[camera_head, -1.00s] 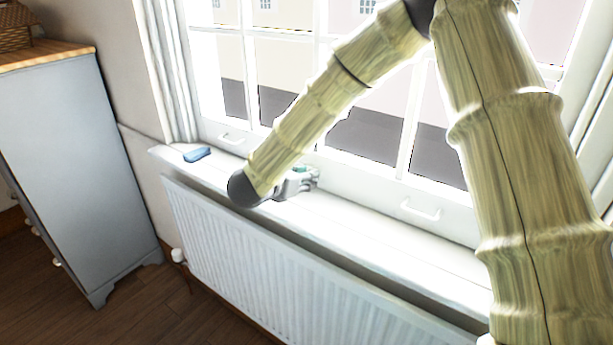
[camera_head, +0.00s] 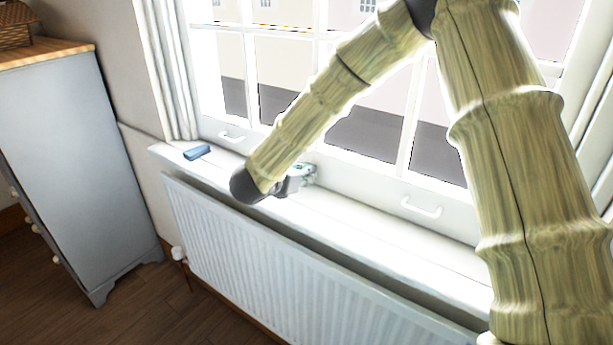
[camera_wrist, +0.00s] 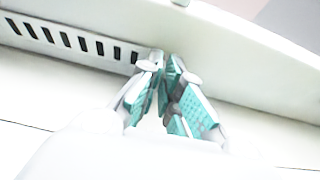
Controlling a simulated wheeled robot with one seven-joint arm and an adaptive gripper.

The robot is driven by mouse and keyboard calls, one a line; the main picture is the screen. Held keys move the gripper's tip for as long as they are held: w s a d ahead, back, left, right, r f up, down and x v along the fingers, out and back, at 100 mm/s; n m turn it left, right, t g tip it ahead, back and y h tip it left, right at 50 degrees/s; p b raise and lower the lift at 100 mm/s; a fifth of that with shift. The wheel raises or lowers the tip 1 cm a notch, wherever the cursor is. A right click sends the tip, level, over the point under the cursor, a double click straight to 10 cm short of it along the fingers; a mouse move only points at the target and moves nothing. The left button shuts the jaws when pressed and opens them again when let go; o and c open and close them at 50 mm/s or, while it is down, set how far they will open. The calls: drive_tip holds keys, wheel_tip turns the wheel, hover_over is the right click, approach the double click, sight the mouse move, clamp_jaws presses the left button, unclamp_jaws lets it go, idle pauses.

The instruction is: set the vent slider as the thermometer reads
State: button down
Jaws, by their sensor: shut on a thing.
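The white vent (camera_wrist: 60,52) runs along the window's bottom rail in the wrist view, with a row of dark open slots on the left. To the right of my gripper its face looks plain, with no slots showing. My gripper (camera_wrist: 166,72) has its teal-padded fingers together at the right end of the slots. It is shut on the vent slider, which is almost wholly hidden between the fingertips. In the head view my gripper (camera_head: 301,176) is low at the window, just above the sill, partly behind my wrist. I cannot make out a thermometer in either view.
A blue object (camera_head: 197,152) lies on the white sill (camera_head: 350,222) left of my gripper. White sash handles (camera_head: 421,208) stick out from the window. A radiator (camera_head: 260,262) is below the sill. A grey chest (camera_head: 62,150) stands at the left.

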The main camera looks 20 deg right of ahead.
drive_tip(key=shift+w+a+f+b, duration=0.15)
drive_tip(key=shift+w+a+b, duration=0.25)
drive_tip(key=shift+b, duration=0.2)
drive_tip(key=shift+w+a+r, duration=0.1)
drive_tip(key=shift+w+r, duration=0.1)
drive_tip(key=shift+r, duration=0.05)
drive_tip(key=c, duration=1.6)
unclamp_jaws()
drive_tip(key=shift+w+a, duration=0.1)
drive_tip(key=v, duration=1.2)
drive_tip(key=shift+f, duration=0.1)
